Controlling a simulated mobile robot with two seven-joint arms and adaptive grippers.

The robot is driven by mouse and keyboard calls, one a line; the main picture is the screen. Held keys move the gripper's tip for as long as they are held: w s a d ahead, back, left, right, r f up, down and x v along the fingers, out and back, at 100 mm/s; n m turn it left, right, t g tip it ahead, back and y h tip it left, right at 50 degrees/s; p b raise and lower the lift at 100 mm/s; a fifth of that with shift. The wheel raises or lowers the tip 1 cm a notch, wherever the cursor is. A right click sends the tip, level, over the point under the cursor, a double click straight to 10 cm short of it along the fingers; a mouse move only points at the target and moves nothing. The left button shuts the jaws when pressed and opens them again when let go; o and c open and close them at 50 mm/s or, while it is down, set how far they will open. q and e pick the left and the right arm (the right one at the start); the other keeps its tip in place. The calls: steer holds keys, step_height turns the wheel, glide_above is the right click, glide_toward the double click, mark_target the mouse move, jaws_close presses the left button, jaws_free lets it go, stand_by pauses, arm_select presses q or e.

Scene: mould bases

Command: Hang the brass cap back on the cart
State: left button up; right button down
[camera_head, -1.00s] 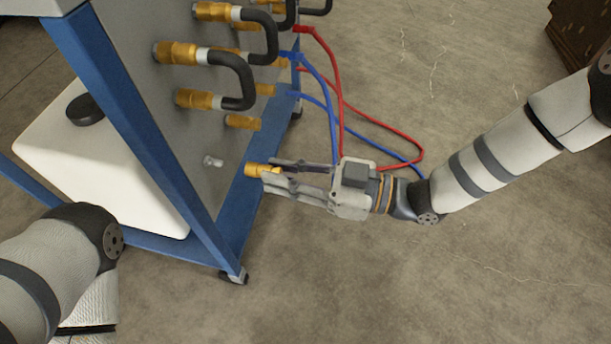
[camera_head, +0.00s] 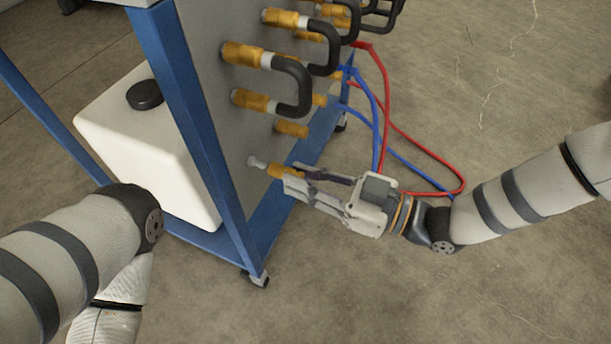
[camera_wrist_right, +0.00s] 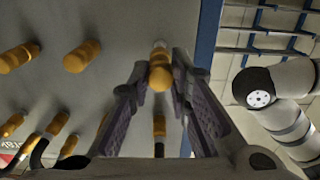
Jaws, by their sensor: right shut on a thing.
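The brass cap (camera_head: 279,171) is held between the fingertips of my right gripper (camera_head: 294,179), in front of the cart's grey panel (camera_head: 228,110). It also shows in the right wrist view (camera_wrist_right: 160,76), between the two fingers. A short pale peg (camera_head: 257,162) sticks out of the panel, right at the cap's panel-side end; it shows behind the cap in the wrist view (camera_wrist_right: 160,46). Cap and peg look lined up and almost meeting. I cannot tell whether they touch or overlap. My left arm is at lower left, its gripper out of view.
Brass fittings (camera_head: 245,54) with black bent hoses (camera_head: 296,85) stick out above the cap. A bare brass stub (camera_head: 291,129) is just above it. Red (camera_head: 384,95) and blue hoses (camera_head: 400,156) hang behind my gripper. A white tank (camera_head: 150,150) stands on the blue-framed cart.

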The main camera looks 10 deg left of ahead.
steer(key=shift+w+a, duration=0.1)
steer(key=shift+a, duration=0.15)
steer(key=shift+w+a, duration=0.15)
steer(key=shift+a, duration=0.35)
steer(key=shift+a, duration=0.1)
stand_by(0.3)
steer(key=shift+w+a, duration=0.2)
steer(key=shift+a, duration=0.2)
steer(key=shift+a, duration=0.15)
steer(key=shift+w+a, duration=0.1)
steer(key=shift+a, duration=0.2)
steer(key=c, duration=1)
jaws_free()
